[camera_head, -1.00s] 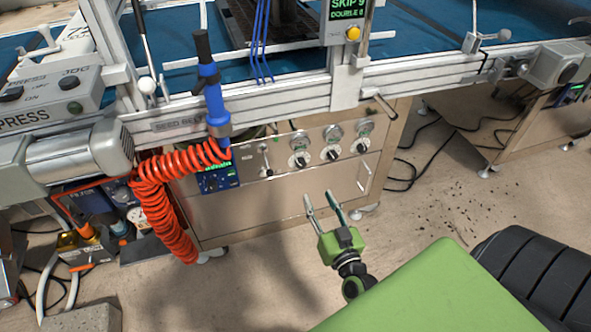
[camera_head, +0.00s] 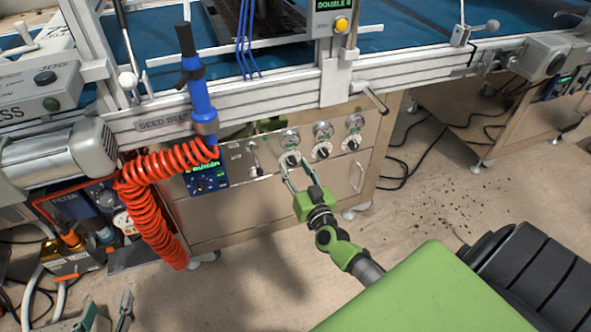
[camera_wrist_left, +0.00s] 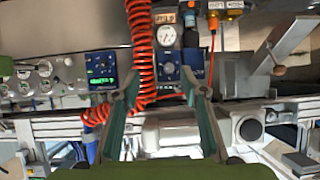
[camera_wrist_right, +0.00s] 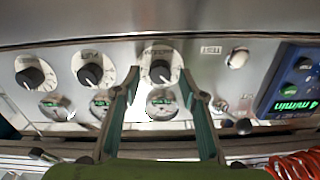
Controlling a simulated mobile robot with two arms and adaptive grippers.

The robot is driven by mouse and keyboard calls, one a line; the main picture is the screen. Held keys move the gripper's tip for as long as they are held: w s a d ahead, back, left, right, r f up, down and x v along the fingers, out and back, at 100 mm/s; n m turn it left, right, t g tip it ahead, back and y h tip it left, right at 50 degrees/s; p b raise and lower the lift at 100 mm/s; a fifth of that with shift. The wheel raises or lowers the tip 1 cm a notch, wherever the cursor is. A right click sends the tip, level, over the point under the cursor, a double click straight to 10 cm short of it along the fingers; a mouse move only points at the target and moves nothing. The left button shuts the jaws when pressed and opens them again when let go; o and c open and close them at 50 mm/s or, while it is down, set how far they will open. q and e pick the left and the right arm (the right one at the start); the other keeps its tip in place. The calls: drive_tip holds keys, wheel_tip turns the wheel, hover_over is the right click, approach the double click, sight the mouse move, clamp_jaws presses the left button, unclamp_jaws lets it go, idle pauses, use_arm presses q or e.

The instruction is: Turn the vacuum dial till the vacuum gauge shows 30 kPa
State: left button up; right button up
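The front panel carries a row of black dials with pale scale discs, each paired with a round gauge. The dial in front of my right gripper (camera_wrist_right: 160,72) is the leftmost one in the head view (camera_head: 290,160); its label looks like "vacuum" but is too blurred to be sure. My right gripper (camera_head: 289,172) is open, its fingers on either side of this dial with gaps, apparently not touching it. The paired gauge (camera_wrist_right: 161,104) has a green readout, too small to read. My left gripper (camera_head: 107,312) is open and empty at the lower left.
Two more dials (camera_wrist_right: 91,74) (camera_wrist_right: 32,76) stand beside it in the right wrist view. A blue control box (camera_head: 205,176) and a coiled red hose (camera_head: 150,205) are left of the dials. A lever (camera_head: 374,98) juts out above.

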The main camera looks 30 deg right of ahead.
clamp_jaws()
use_arm(q)
drive_tip(key=shift+s+f, duration=0.1)
use_arm(e)
drive_tip(key=m, duration=0.3)
drive_tip(key=shift+m, duration=2)
use_arm(q)
drive_tip(key=shift+s+a+f+g, duration=0.1)
drive_tip(key=shift+s+f+g, duration=0.35)
drive_tip(key=shift+f, duration=0.1)
use_arm(e)
drive_tip(key=shift+m, duration=0.9)
use_arm(q)
drive_tip(key=shift+r, duration=0.1)
